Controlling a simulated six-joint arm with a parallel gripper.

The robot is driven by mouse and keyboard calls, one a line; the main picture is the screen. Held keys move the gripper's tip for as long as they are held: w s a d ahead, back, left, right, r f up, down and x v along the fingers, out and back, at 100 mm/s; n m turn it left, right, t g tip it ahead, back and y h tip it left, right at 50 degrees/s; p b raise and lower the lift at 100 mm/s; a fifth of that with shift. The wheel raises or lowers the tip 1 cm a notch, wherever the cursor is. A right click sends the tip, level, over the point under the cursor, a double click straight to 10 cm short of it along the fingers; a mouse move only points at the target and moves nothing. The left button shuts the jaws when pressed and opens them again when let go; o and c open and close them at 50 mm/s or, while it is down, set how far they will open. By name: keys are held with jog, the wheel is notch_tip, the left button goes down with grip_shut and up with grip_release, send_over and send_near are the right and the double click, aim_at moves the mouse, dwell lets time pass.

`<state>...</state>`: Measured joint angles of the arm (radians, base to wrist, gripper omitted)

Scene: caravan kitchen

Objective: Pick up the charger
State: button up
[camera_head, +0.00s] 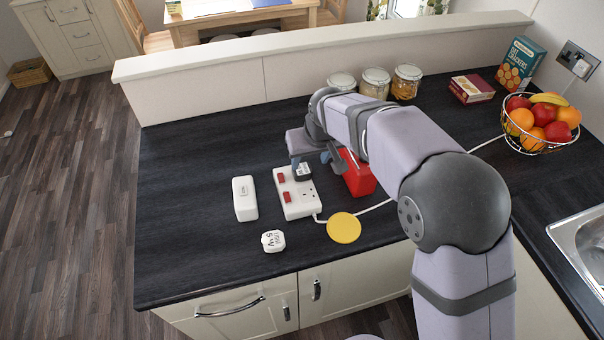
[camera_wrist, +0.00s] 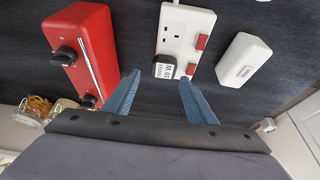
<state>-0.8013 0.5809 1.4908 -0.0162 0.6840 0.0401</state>
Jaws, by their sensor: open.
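A black charger with a pale label (camera_head: 304,172) sits in one end of a white two-socket strip (camera_head: 298,204) on the dark worktop. The wrist view shows this charger (camera_wrist: 165,69) and the strip (camera_wrist: 187,25), whose other socket is empty. My gripper (camera_head: 310,161) is open just above the charger; its blue fingers also show in the wrist view (camera_wrist: 160,78), one toward each side of the charger. I cannot tell whether they touch it.
A red appliance with dark knobs (camera_wrist: 80,48) stands close beside the strip. A white box (camera_head: 244,198) lies left of it and a yellow disc (camera_head: 344,229) in front. Jars (camera_head: 375,83) and a fruit basket (camera_head: 541,122) stand farther off. The worktop's left is clear.

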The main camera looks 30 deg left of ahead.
aim_at(302, 169)
jog(key=shift+w+a+f+p, duration=0.25)
jog(key=shift+a+f+p, duration=0.4)
jog(key=shift+f, duration=0.35)
jog(key=shift+a+f, duration=0.1)
jog(key=shift+f, duration=0.05)
jog(key=shift+p+x, duration=1.6)
jog(key=shift+x, duration=0.85)
jog(key=shift+a, duration=0.1)
jog(key=shift+c, duration=0.4)
jog(key=c, duration=0.7)
